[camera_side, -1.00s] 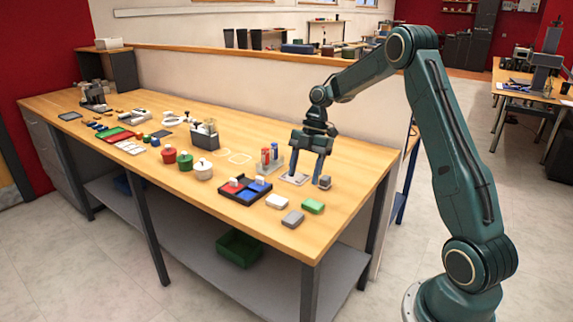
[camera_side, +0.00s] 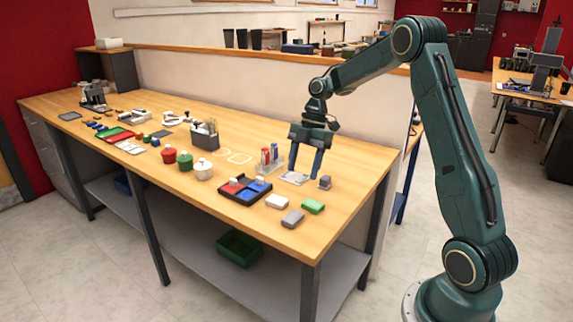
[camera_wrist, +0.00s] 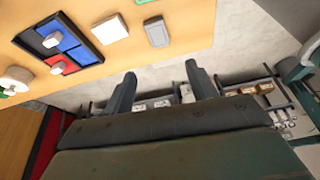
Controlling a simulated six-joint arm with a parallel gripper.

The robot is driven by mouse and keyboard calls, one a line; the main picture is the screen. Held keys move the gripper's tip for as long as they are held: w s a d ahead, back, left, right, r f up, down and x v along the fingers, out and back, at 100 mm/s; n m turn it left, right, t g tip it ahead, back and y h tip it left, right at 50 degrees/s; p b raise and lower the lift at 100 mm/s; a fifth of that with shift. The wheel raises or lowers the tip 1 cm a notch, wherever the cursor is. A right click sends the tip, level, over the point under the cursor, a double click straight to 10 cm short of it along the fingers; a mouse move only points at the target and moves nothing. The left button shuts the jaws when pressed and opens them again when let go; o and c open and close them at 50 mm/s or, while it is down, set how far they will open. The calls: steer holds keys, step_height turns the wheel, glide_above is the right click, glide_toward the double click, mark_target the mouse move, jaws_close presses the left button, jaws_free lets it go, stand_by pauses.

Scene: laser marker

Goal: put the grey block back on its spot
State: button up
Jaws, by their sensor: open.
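A flat grey block (camera_side: 292,218) lies near the front edge of the bench, beside a white block (camera_side: 277,201) and a green block (camera_side: 313,206). In the wrist view the grey block (camera_wrist: 157,33) lies above the fingertips, near the bench edge, with the white block (camera_wrist: 109,30) to its left. My gripper (camera_side: 305,172) is open and empty. It hangs over the bench behind these blocks, near a pale square plate (camera_side: 294,178). The wrist view shows both fingers (camera_wrist: 160,72) spread with nothing between them. I cannot tell which place is the grey block's spot.
A dark tray (camera_side: 236,197) with red and blue sections stands left of the blocks. A holder with red and blue tubes (camera_side: 270,160) stands close left of my gripper. A small grey-brown object (camera_side: 324,183) stands right of the plate.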

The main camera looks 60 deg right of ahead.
steer(key=s+a+r+m+t+h, duration=0.2)
steer(key=s+a+r+m+h, duration=0.1)
steer(key=s+a+r+m, duration=0.7)
steer(key=s+a+r+m+t, duration=0.1)
steer(key=s+a+m, duration=0.2)
steer(key=s, duration=0.4)
steer(key=s+a+r+m+t+h, duration=0.1)
steer(key=s+a+m+t, duration=0.1)
steer(key=s, duration=0.5)
steer(key=shift+s+a+m, duration=0.35)
steer(key=shift+a+m, duration=0.3)
steer(key=shift+m, duration=0.45)
